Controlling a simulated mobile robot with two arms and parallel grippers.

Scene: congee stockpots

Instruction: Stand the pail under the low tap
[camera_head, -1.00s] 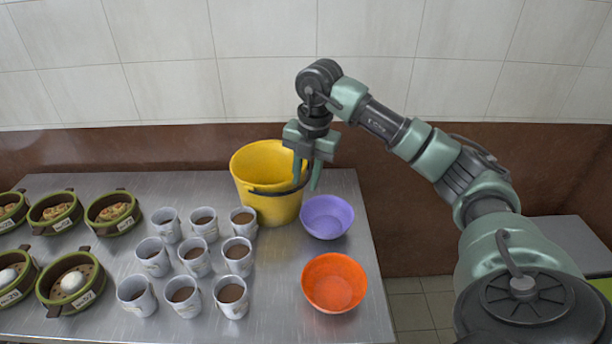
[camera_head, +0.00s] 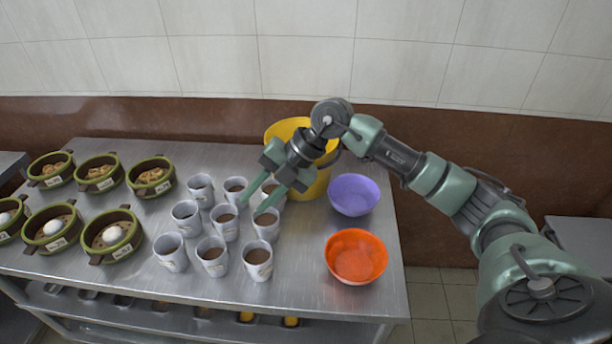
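The yellow pail (camera_head: 316,187) stands upright on the steel table, at the back near the wall. My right gripper and forearm cover much of its front and its handle is mostly hidden. My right gripper (camera_head: 254,207) is in front of the pail, pointing down and left over the back right cups. Its two green fingers are apart with nothing between them. I cannot tell how far above the cups the fingertips are. My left gripper is not in view. No tap is in view.
Several cups of brown drink (camera_head: 213,255) stand in rows below and left of the gripper. A purple bowl (camera_head: 354,194) and an orange bowl (camera_head: 356,257) are to the right. Several green steamers (camera_head: 112,234) fill the left side of the steel table (camera_head: 305,294).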

